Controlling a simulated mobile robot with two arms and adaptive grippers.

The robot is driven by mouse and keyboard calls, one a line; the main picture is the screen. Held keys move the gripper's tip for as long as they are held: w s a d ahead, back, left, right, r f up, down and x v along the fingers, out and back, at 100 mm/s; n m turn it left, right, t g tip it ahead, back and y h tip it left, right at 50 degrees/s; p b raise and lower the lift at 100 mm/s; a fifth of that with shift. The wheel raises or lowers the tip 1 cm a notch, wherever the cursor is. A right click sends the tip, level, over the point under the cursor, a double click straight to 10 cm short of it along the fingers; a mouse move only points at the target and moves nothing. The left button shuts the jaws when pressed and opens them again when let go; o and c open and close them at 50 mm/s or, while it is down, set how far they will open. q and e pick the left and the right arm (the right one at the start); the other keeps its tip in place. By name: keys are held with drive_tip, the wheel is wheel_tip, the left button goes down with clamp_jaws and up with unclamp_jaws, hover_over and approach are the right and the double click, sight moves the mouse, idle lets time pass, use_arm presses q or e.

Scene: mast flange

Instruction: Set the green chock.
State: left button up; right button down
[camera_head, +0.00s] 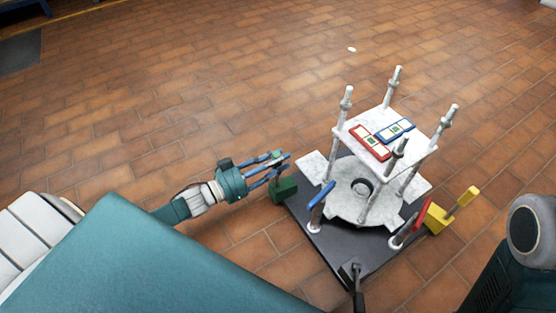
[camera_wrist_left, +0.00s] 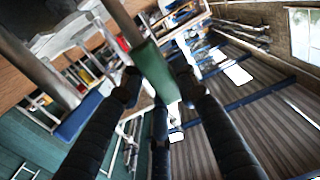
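The green chock (camera_head: 284,188) is at the left edge of the dark base plate, beside the white flange; whether it rests on the plate or the floor is unclear. My left gripper (camera_head: 277,162) reaches in from the left, its fingers on either side of the chock's green upper part. In the left wrist view this green part (camera_wrist_left: 155,72) lies between the fingertips (camera_wrist_left: 158,80), which appear closed against it. A brownish stem runs from it towards the top. My right gripper does not show.
The dark base plate (camera_head: 335,258) carries a white flange (camera_head: 345,205) and posts under a white platform (camera_head: 372,122) bearing red (camera_head: 369,143) and blue (camera_head: 394,130) pieces. Blue (camera_head: 321,194) and red (camera_head: 423,212) levers stand near the front. A yellow chock (camera_head: 437,217) is at the right.

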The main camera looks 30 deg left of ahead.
use_arm(q)
clamp_jaws()
drive_tip(key=x, duration=0.5)
drive_tip(key=shift+w+d, duration=0.15)
drive_tip(key=shift+w, duration=0.2)
drive_tip(key=o, duration=0.5)
unclamp_jaws()
drive_tip(key=shift+r, duration=0.1)
drive_tip(key=o, duration=0.5)
drive_tip(key=shift+w+d, duration=0.15)
